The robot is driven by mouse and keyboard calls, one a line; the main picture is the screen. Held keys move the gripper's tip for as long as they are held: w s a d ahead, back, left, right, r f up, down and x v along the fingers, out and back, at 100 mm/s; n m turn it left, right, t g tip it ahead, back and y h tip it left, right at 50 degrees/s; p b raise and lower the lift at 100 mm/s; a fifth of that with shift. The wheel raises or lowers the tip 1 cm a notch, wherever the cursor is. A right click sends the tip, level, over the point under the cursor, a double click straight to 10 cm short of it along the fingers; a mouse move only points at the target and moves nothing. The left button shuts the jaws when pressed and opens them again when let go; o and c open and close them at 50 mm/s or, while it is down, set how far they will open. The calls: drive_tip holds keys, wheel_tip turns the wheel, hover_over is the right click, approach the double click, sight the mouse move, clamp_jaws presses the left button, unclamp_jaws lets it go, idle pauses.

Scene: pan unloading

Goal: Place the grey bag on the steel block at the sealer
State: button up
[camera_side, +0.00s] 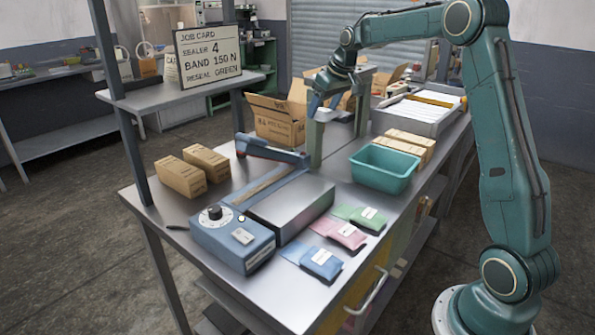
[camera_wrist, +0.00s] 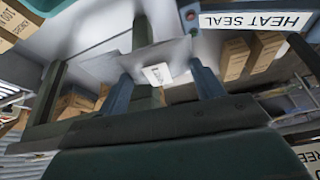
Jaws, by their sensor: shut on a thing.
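My gripper (camera_side: 317,106) is over the back of the bench, beside grey-green posts (camera_side: 315,146). In the wrist view its two blue fingers (camera_wrist: 163,88) are closed on the grey bag (camera_wrist: 148,58), which has a white label and hangs between them. In the side view the bag is hard to make out against the posts. The blue sealer (camera_side: 232,240) with a black dial stands at the bench's front left. The steel block (camera_side: 291,206) lies against its back right side, its top bare. The gripper is apart from it, farther back.
Blue (camera_side: 321,263), pink (camera_side: 344,234) and green (camera_side: 366,217) bags lie right of the block. A teal bin (camera_side: 383,182) stands behind them. Brown boxes (camera_side: 181,175) are left of the sealer's raised bar (camera_side: 270,148). An open carton (camera_side: 277,128) stands at the back.

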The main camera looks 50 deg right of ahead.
drive_tip(key=shift+n, duration=0.5)
drive_tip(key=d, duration=0.3)
drive_tip(key=s+d, duration=0.1)
drive_tip(key=d, duration=0.2)
drive_tip(key=s+d+r, duration=0.1)
drive_tip(key=d, duration=0.2)
drive_tip(key=shift+s+r, duration=0.1)
drive_tip(key=shift+s, duration=0.1)
wheel_tip(320, 180, down, 16)
drive_tip(key=shift+a+r, duration=0.1)
drive_tip(key=shift+f, duration=2.1)
drive_tip(key=shift+f, duration=0.1)
drive_tip(key=o, duration=1.1)
